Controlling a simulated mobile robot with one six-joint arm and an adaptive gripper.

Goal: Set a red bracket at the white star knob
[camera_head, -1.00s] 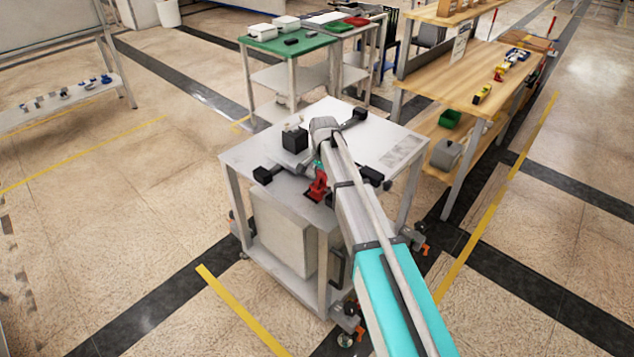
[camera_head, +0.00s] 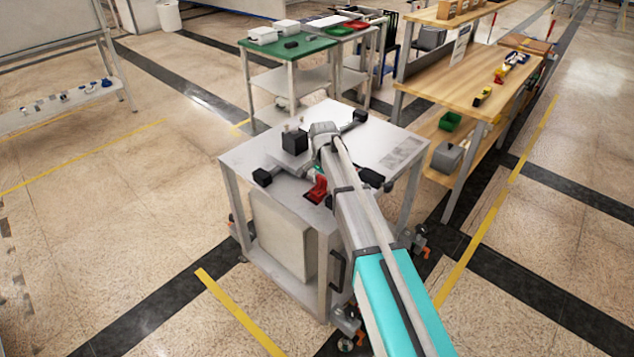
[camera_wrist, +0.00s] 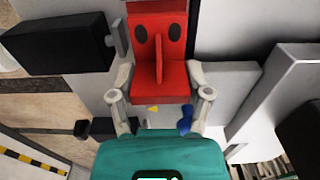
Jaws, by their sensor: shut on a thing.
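The red bracket (camera_wrist: 172,83) has an upright plate with two dark oval holes and a middle rib. My gripper (camera_wrist: 160,82) is shut on it, with one pale finger on each side. In the head view the red bracket (camera_head: 317,189) shows near the front edge of the grey metal cart (camera_head: 395,140), beside my arm. I cannot tell whether it touches the surface. I cannot make out a white star knob for certain in either view.
On the cart stand a black block (camera_head: 295,143) and black-ended clamps, one at the left (camera_head: 262,177) and one at the back (camera_head: 354,118). A green-topped table (camera_head: 290,46) and a wooden bench (camera_head: 455,80) stand behind. Yellow-lined floor around the cart is open.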

